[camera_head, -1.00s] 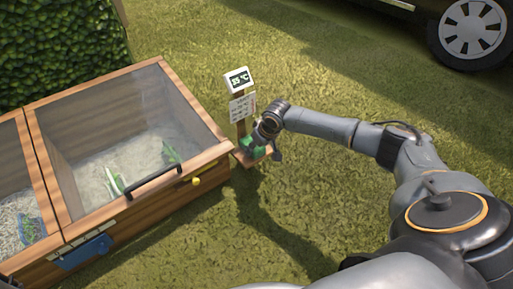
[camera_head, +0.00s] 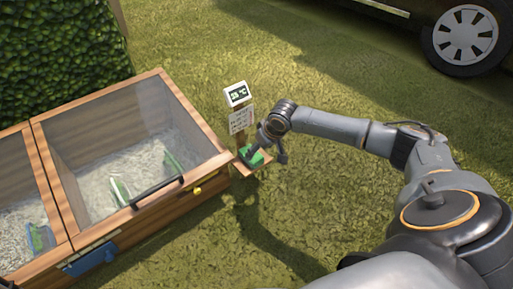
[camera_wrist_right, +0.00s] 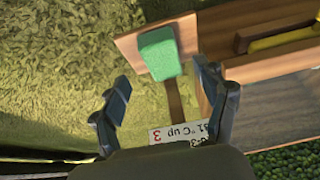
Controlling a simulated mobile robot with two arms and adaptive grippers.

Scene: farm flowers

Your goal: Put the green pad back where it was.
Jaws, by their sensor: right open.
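The green pad (camera_head: 255,156) lies on the small wooden shelf (camera_head: 243,168) at the foot of the sign post, to the right of the cold frame. In the right wrist view the pad (camera_wrist_right: 158,52) lies flat on the shelf (camera_wrist_right: 128,46). My right gripper (camera_head: 266,155) is at the shelf, with its fingers spread. In the wrist view the fingers (camera_wrist_right: 160,72) stand apart on either side of the pad's near end, with a clear gap to each side. Nothing is held. The left gripper is out of view.
The post bears a temperature display (camera_head: 237,93) and a white label (camera_head: 241,119). The wooden cold frame (camera_head: 150,214) with glass lids stands close by on the left; it has a black handle (camera_head: 157,191) and a yellow knob (camera_head: 197,190). Open grass lies to the right.

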